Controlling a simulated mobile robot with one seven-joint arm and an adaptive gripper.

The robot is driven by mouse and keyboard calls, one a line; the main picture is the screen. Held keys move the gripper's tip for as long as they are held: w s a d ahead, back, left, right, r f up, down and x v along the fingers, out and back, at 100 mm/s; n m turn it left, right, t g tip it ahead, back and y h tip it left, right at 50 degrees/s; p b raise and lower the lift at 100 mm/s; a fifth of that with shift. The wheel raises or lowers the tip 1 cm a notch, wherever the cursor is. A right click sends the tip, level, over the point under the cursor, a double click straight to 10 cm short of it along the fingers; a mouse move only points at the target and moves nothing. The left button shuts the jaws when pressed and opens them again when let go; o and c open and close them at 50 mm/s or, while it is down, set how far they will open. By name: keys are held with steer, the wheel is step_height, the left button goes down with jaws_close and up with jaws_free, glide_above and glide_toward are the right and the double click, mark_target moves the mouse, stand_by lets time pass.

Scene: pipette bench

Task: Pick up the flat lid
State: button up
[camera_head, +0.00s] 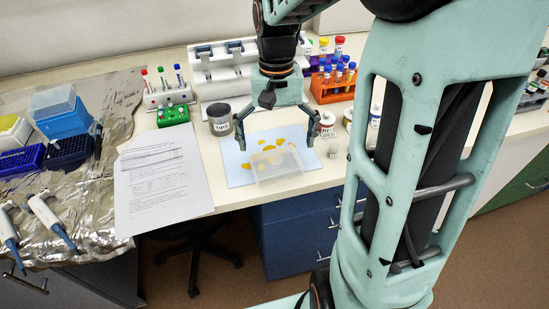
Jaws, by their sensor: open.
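A clear, shallow rectangular piece that looks like the flat lid (277,165) lies on a light blue sheet with yellow patches (236,168) near the bench's front edge. My gripper (276,143) is open and empty, pointing down over the sheet. Its two fingers are spread to about the lid's width and appear above or just behind it. I cannot tell the exact height gap. No contact with the lid shows.
A printed paper (165,185) lies left of the sheet. A grey tin (219,119) and a labelled bottle (327,124) flank my gripper. An orange tube rack (333,87) stands behind, right. Pipettes (45,212) and a blue tip box (62,112) are on foil at left.

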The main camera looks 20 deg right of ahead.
mark_target(276, 158)
steer(key=shift+f, duration=2.75)
steer(key=shift+a, duration=0.1)
steer(key=shift+c, duration=0.6)
steer(key=c, duration=0.5)
